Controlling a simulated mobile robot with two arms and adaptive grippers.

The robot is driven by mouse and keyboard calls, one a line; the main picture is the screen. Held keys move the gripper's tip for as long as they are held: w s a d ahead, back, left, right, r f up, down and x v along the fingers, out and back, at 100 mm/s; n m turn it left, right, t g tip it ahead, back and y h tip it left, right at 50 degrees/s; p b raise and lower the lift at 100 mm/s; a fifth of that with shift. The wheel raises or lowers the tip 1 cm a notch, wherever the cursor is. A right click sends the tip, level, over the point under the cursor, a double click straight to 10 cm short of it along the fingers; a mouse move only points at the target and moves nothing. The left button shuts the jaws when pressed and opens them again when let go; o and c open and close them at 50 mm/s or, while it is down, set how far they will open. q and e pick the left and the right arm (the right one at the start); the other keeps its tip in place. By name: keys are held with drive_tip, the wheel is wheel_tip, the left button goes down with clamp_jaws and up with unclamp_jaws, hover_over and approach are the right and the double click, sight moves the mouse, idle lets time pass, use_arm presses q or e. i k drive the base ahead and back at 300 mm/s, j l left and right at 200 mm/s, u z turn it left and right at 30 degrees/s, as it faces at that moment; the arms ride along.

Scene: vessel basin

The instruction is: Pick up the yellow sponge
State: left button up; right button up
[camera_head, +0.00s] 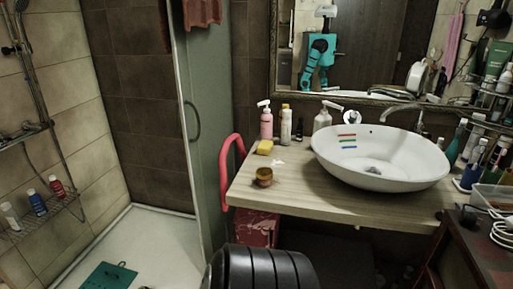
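The yellow sponge (265,147) lies on the wooden counter (300,192), near its back left corner. It sits behind a small amber jar (264,177) and in front of the pink pump bottle (266,122). A small white patch or piece (277,162) lies just right of it on the wood. The sponge is unobstructed in this view. Neither of my grippers shows directly in the head view. A teal robot figure appears in the mirror (350,60), too small to read its grippers.
A white oval basin (430,172) fills the counter's right part, with several bottles beyond it. A red curved handle (228,155) rises at the counter's left edge, beside the glass shower panel (212,110). A black ribbed object (262,268) stands at the bottom centre.

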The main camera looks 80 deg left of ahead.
sight(265, 146)
drive_tip(key=u, duration=2.7)
